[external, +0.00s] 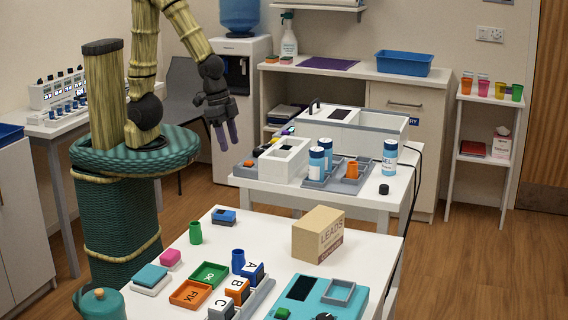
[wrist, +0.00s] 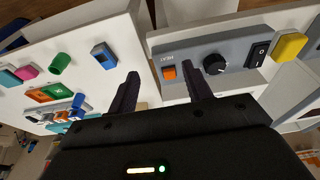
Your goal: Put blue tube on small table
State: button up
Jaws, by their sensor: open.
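The blue tube (external: 238,261) stands upright on the white front table (external: 362,256), behind the small lettered blocks. It also shows in the wrist view (wrist: 77,101), left of my fingers. My gripper (external: 225,138) hangs in the air, fingers down, beyond the front table and left of the middle bench, well apart from the tube. In the wrist view my gripper (wrist: 160,77) has its two dark fingers spread with nothing between them. Several tables and stands are in view; I cannot tell which one is the small table.
A green tube (external: 195,233), a cardboard box (external: 318,234) and a teal device (external: 318,299) share the front table. The middle bench (external: 388,187) holds a grey control panel (wrist: 212,62) and blue-labelled bottles. A narrow white stand (external: 486,101) with coloured cups is at right.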

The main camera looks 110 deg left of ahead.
jog(key=shift+o, duration=0.2)
jog(key=w+d+r+p, duration=0.3)
jog(key=w+d, duration=1.1)
jog(key=w+d+m+g+p, duration=0.1)
jog(key=w+d+m+p, duration=0.1)
jog(key=d, duration=1.8)
jog(key=shift+w+d, duration=0.25)
jog(key=shift+w, duration=0.3)
jog(key=p, duration=0.2)
send_over(239, 261)
jog(key=s+a, duration=0.1)
jog(key=s, duration=0.1)
jog(key=f, duration=1.2)
jog(key=shift+w+f, duration=0.1)
jog(key=shift+w, duration=0.1)
jog(key=shift+a+f, duration=0.1)
